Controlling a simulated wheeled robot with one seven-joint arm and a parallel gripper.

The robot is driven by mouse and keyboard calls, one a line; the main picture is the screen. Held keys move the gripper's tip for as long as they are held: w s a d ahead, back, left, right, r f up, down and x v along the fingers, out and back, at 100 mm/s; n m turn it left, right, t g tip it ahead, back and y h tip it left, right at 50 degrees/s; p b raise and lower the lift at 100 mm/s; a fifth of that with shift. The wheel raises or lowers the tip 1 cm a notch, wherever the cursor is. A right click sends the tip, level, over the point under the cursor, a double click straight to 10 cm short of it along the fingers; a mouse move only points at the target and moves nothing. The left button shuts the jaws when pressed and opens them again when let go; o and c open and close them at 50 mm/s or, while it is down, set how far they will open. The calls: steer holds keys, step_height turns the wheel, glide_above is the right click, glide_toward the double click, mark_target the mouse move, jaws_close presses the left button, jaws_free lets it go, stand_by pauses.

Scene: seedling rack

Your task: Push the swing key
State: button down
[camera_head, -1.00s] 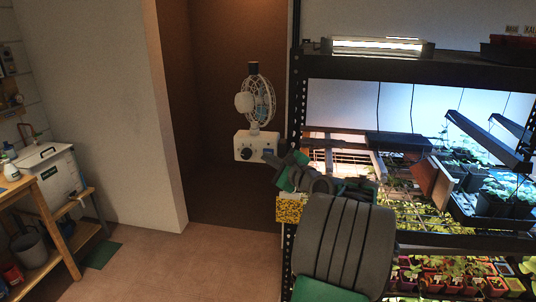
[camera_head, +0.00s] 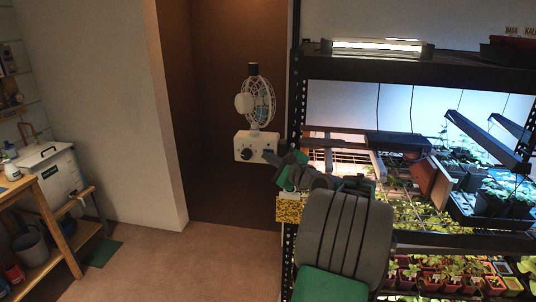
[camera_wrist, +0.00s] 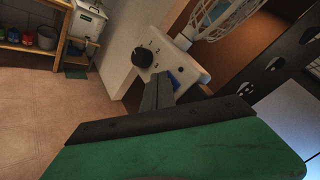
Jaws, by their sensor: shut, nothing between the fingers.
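A white clip-on fan (camera_head: 257,100) stands at the left end of the rack, with a white control box (camera_head: 243,140) under it. The box shows a black dial (camera_head: 246,154), also seen in the wrist view (camera_wrist: 142,57). In the wrist view a small blue key (camera_wrist: 173,81) shows on the box's face, right of the dial and partly hidden by my fingers; I take it for the swing key. My gripper (camera_head: 268,156) is shut and empty, its tips close to the box beside the blue key (camera_wrist: 158,82). I cannot tell whether they touch.
The black rack post (camera_head: 296,110) stands just right of the fan. Shelves with seedlings and a hanging lamp (camera_head: 484,138) fill the right side. A wooden bench (camera_head: 36,200) stands far left. The floor (camera_head: 190,265) between is clear.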

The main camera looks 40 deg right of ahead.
steer(key=shift+s+a, duration=0.35)
steer(key=shift+a, duration=0.1)
steer(key=shift+s+a, duration=0.1)
steer(key=s+a, duration=0.1)
steer(key=a, duration=0.1)
steer(key=s+a, duration=0.2)
steer(key=shift+s+a, duration=0.25)
steer(key=shift+a, duration=0.05)
stand_by(1.2)
